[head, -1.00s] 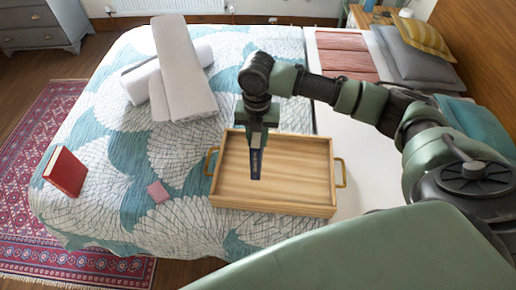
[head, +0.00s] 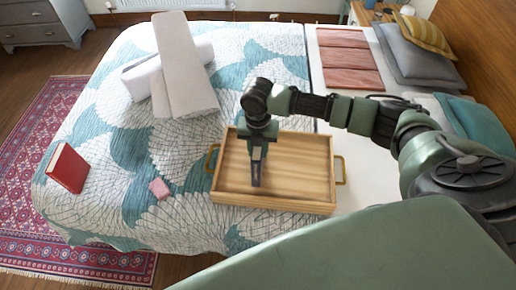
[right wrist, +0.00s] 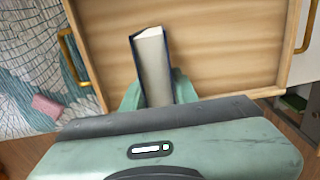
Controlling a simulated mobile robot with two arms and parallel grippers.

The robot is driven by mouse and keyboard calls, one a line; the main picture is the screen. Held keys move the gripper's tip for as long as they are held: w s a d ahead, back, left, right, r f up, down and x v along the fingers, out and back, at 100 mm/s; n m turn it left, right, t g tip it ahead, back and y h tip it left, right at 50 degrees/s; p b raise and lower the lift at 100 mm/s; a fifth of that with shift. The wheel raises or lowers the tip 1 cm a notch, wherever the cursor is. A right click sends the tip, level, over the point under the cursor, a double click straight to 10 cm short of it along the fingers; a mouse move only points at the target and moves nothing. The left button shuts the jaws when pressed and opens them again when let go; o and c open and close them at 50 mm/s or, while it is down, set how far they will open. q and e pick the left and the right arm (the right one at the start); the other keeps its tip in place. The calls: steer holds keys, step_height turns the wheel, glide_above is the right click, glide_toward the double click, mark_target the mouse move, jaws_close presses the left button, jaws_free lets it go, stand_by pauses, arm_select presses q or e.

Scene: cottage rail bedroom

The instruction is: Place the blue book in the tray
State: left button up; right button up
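The blue book (right wrist: 153,70) is between the fingers of my right gripper (right wrist: 158,92), standing on edge with its white page side towards the wrist camera. In the head view my right gripper (head: 259,150) points down over the wooden tray (head: 312,204), and the thin dark edge of the book (head: 256,175) shows below the fingers. The book is upright within the tray's outline, low over its floor; I cannot tell whether it touches. The tray also fills much of the right wrist view (right wrist: 225,40). My left gripper is not in view.
The tray has brass handles (head: 341,170) and rests on the patterned bed. A red book (head: 67,168) and a small pink block (head: 160,188) lie left of it. Rolled white towels (head: 185,70) lie behind. The right part of the tray is empty.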

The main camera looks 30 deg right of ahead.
steer(key=o, duration=0.3)
steer(key=shift+r, duration=0.2)
step_height(320, 180, up, 12)
steer(key=shift+b, duration=1.15)
steer(key=shift+s+f, duration=0.1)
